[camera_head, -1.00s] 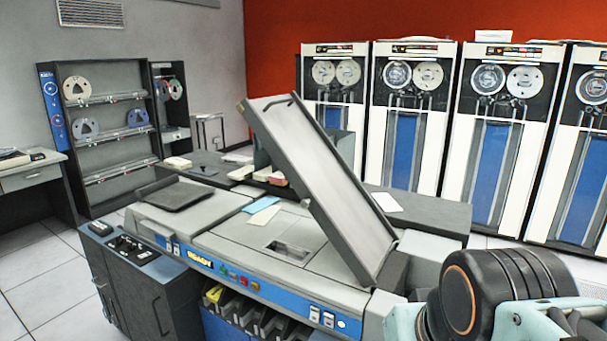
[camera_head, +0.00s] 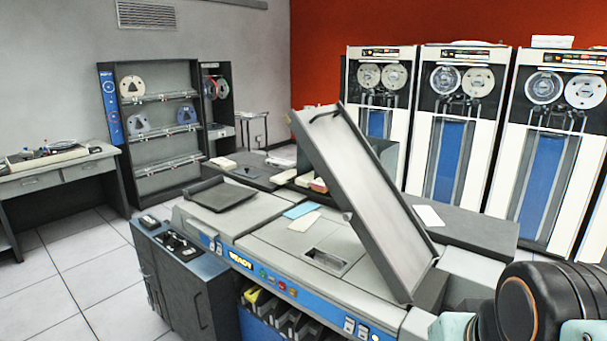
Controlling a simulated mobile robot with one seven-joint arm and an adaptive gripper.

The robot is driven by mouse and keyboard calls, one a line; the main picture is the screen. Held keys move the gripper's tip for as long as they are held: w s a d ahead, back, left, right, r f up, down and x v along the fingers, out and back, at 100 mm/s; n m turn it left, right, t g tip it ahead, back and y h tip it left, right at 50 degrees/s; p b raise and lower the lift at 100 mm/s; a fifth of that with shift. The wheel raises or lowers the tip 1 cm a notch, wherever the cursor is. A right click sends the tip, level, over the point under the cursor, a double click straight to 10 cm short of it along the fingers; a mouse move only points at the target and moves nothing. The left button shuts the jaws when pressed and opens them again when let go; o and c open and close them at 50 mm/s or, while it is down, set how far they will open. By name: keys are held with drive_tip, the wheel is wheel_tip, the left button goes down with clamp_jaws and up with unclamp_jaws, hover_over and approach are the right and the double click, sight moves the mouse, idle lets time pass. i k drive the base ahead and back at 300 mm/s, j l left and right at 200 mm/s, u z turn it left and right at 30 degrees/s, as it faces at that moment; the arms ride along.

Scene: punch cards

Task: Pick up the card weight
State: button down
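I cannot tell for sure which thing is the card weight. A flat dark plate with a raised back edge (camera_head: 217,195) lies on the left end of the grey card machine (camera_head: 283,240). A small dark object (camera_head: 250,172) lies on the dark surface behind the machine, too small to make out. A long sloped metal card tray (camera_head: 370,195) rises from the machine's right part toward upper left. Part of my arm shows at the lower right, right of the machine. My gripper's fingers are not in view.
Card stacks (camera_head: 318,185) lie behind the machine. Blue cards (camera_head: 301,210) lie on its top. Tall tape drives (camera_head: 457,140) stand at the back right. A shelf rack (camera_head: 160,165) and a desk (camera_head: 35,183) stand at left. The tiled floor (camera_head: 75,250) at left is clear.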

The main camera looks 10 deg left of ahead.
sight(245, 173)
drive_tip(key=u, duration=1.7)
drive_tip(key=i+j+u, duration=0.1)
drive_tip(key=u, duration=0.35)
drive_tip(key=i+u, duration=0.4)
drive_tip(key=i+j+z, duration=0.15)
drive_tip(key=i+z, duration=0.3)
drive_tip(key=i, duration=0.55)
drive_tip(key=i+z, duration=0.15)
drive_tip(key=i, duration=3.45)
drive_tip(key=i+j+z, duration=0.15)
drive_tip(key=i, duration=0.45)
drive_tip(key=i+z, duration=0.1)
drive_tip(key=i, duration=0.5)
